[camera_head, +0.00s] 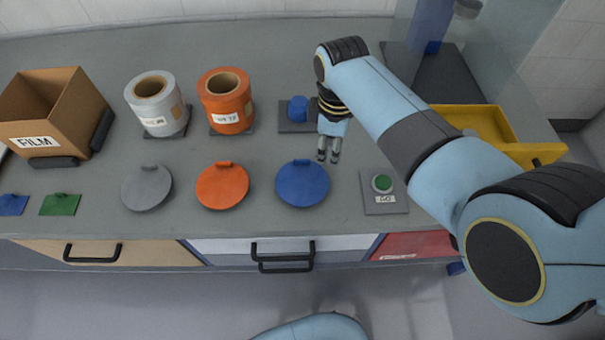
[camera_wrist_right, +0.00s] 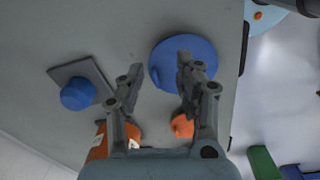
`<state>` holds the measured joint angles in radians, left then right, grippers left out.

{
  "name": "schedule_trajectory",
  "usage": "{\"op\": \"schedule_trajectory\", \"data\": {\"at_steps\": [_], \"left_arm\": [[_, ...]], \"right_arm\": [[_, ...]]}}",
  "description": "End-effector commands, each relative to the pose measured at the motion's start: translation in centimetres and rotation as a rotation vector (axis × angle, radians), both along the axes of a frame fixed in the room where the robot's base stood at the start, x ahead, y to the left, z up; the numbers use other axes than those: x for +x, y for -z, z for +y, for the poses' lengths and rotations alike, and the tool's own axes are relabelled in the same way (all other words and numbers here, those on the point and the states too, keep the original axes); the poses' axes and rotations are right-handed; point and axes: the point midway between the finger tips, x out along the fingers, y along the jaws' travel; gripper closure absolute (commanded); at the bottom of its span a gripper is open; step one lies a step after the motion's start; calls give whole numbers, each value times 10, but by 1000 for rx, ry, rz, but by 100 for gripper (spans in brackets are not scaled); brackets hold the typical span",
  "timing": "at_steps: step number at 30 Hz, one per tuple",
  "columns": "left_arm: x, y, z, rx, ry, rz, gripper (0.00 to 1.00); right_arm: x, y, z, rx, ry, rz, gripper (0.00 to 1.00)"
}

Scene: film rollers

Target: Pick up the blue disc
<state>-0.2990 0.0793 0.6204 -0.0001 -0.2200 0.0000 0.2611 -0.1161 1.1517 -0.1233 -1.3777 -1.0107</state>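The blue disc (camera_head: 302,184) lies flat on the grey counter, with a small raised tab at its far edge. My right gripper (camera_head: 328,157) hangs above the counter, just behind and to the right of the disc in the head view. In the right wrist view the right gripper (camera_wrist_right: 160,75) has its two fingers apart with nothing between them. The blue disc (camera_wrist_right: 178,62) shows there beyond the fingertips, partly hidden by one finger. My left gripper is not in view.
An orange disc (camera_head: 222,187) and a grey disc (camera_head: 146,189) lie left of the blue one. A green button box (camera_head: 383,190) is to its right. Behind stand a blue knob on a dark plate (camera_head: 297,127), an orange roll (camera_head: 226,113) and a yellow bin (camera_head: 475,121).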

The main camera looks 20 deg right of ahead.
Motion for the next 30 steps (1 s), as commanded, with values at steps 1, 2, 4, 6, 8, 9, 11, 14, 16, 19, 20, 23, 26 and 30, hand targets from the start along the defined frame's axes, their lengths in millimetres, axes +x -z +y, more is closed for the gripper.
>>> {"op": "schedule_trajectory", "data": {"at_steps": [1, 2, 4, 6, 8, 9, 11, 14, 16, 19, 20, 23, 26, 30], "left_arm": [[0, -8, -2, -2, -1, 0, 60], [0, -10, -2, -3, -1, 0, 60], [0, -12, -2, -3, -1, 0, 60], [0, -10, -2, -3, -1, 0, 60], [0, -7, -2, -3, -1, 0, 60], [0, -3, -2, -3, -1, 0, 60], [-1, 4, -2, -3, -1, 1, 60], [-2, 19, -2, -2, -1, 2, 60], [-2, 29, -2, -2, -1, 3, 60], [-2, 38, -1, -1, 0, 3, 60], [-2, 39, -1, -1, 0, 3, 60], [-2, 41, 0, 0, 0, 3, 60], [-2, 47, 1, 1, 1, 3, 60], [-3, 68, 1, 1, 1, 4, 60]], "right_arm": [[15, -17, 11, 2, -72, 12, 65], [20, -22, 16, 3, -112, 18, 65], [29, -29, 24, 4, -180, 32, 65], [33, -31, 27, 4, -219, 40, 65], [34, -27, 28, 3, -233, 42, 65], [35, -21, 29, 3, -236, 42, 65], [34, -11, 28, 3, -235, 43, 65], [35, 7, 28, 4, -234, 41, 65], [35, 16, 29, 3, -233, 40, 65], [35, 24, 29, 3, -232, 40, 65], [35, 25, 28, 3, -232, 40, 65], [35, 26, 29, 3, -232, 40, 65], [35, 31, 29, 3, -231, 40, 65], [36, 47, 30, 4, -231, 38, 65]]}}
